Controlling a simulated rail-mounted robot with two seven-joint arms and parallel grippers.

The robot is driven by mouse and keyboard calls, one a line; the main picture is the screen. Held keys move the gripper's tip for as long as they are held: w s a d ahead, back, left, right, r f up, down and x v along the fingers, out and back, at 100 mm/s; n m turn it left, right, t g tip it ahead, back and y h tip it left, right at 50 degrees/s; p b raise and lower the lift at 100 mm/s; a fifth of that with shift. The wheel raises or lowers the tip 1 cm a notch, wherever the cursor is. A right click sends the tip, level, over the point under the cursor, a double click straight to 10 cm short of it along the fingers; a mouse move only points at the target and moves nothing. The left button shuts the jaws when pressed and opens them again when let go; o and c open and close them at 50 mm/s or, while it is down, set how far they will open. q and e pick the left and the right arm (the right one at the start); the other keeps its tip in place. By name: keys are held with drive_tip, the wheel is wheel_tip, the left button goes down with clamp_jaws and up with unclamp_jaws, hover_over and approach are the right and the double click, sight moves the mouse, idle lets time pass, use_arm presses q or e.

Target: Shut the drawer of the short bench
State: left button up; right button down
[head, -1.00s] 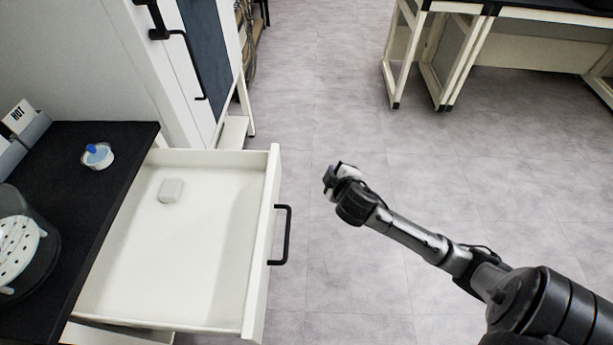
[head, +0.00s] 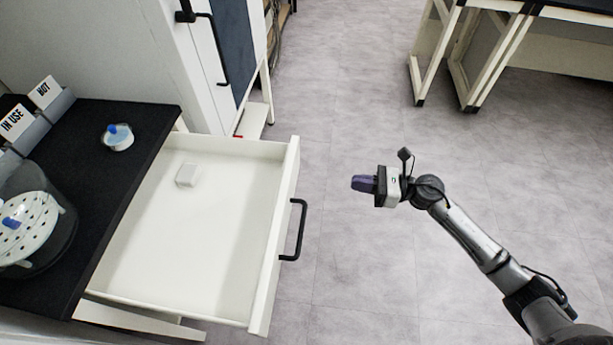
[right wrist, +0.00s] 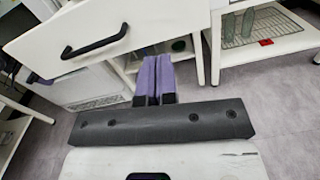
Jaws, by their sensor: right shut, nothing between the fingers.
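The white drawer (head: 262,262) of the short bench (head: 128,165) is pulled well out and open. Its black bar handle (head: 298,230) is on the front face, towards the right. A small white block (head: 187,176) lies inside near the back. My right gripper (head: 356,183) is to the right of the drawer front, apart from the handle, with its purple fingers pointing left towards it. The right wrist view shows the purple fingers (right wrist: 154,80) together and empty, with the drawer handle (right wrist: 95,42) to their upper left. My left gripper is out of view.
On the black bench top are a blue-knobbed lidded dish (head: 118,138), a clear vessel with a perforated white plate (head: 30,225) and label stands (head: 45,95). A white cabinet (head: 190,60) stands behind the drawer. Grey floor (head: 370,260) is clear to the right.

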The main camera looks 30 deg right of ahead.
drive_tip(key=n, duration=0.1)
drive_tip(key=n+b, duration=0.1)
drive_tip(key=b, duration=0.2)
approach(294, 177)
drive_tip(key=shift+g, duration=0.3)
drive_tip(key=x, duration=0.6)
drive_tip(key=shift+w+d+f, duration=0.1)
drive_tip(key=shift+w, duration=0.1)
drive_tip(key=shift+w+a, duration=0.45)
drive_tip(key=shift+a, duration=0.1)
